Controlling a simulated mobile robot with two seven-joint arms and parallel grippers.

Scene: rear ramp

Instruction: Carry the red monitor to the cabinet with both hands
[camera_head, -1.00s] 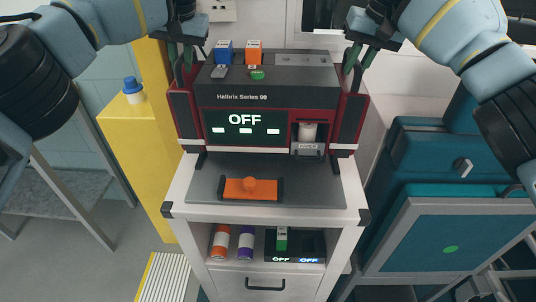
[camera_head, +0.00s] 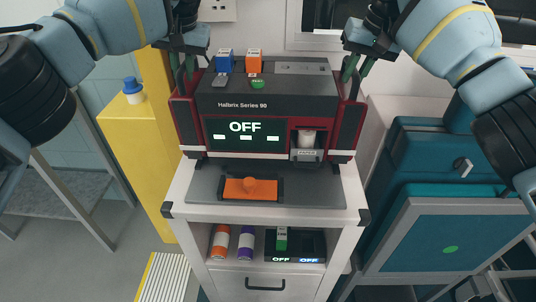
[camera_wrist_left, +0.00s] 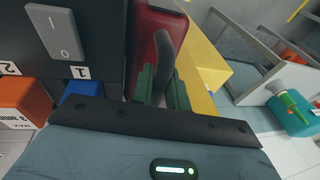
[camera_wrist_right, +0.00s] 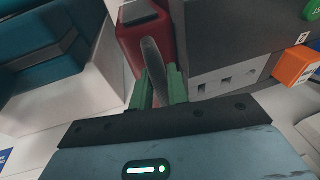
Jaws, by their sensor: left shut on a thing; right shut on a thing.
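The red and black monitor (camera_head: 243,105), marked "Hallbrix Series 90" with OFF on its screen, is upright at the back of the grey top of a white cabinet-like stand (camera_head: 265,214). I cannot tell if it rests on the top or hangs just above it. My left gripper (camera_head: 187,72) is shut on the grey handle at its left side, also seen in the left wrist view (camera_wrist_left: 163,65). My right gripper (camera_head: 350,68) is shut on the right handle, seen in the right wrist view (camera_wrist_right: 152,60). Blue and orange blocks (camera_head: 254,62) show at its top.
An orange part with black ends (camera_head: 250,187) lies on the grey top in front of the monitor. A yellow cabinet (camera_head: 140,150) with a blue-capped bottle is left. Teal cases (camera_head: 425,160) are right.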

